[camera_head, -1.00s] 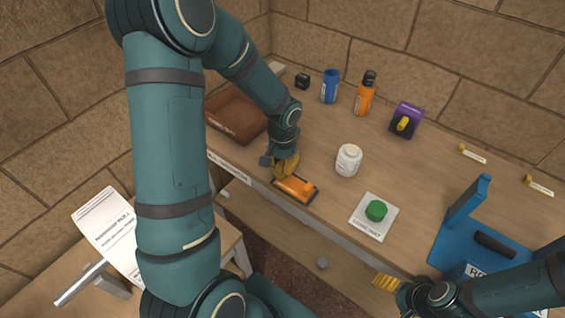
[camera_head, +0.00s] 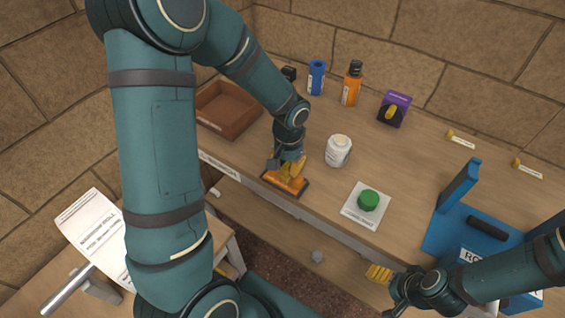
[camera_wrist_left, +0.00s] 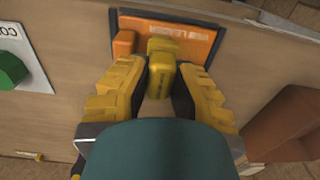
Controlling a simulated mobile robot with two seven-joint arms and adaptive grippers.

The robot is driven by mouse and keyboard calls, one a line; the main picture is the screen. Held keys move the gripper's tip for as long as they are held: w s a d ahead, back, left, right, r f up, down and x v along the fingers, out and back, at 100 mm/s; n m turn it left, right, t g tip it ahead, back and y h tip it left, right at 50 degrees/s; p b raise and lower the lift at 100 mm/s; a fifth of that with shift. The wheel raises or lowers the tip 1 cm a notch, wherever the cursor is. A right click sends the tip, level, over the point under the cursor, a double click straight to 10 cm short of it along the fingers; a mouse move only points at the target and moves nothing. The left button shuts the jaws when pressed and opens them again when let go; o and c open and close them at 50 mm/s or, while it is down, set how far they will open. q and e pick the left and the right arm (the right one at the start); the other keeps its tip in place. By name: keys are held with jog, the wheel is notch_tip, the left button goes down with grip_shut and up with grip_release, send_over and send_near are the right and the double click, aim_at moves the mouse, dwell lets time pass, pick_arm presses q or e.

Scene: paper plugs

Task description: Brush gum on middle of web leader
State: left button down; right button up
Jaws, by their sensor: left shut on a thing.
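My right gripper (camera_head: 379,273) is off the table's front edge, jaw gap unclear.
A white jar (camera_head: 338,151) stands behind the panel. A green knob (camera_head: 369,200) sits on a white card (camera_head: 352,213) to its right. A brown tray (camera_head: 228,110), blue and orange bottles (camera_head: 353,86), a purple box (camera_head: 394,107) and a blue stand (camera_head: 456,231) surround the free tabletop.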

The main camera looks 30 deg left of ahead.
pick_arm(q)
jog(key=shift+d+f+b, duration=0.1)
jog(key=shift+d+b, duration=0.25)
jog(key=shift+d, duration=0.5)
jog(key=shift+a, duration=0.7)
jog(key=shift+a+p, duration=0.7)
jog(key=shift+a, duration=2.1)
notch_tip(320, 180, up, 6)
jog(key=p, duration=0.4)
jog(key=shift+w, duration=0.1)
notch_tip(320, 180, up, 3)
jog(key=p, duration=0.2)
jog(key=shift+p, duration=0.35)
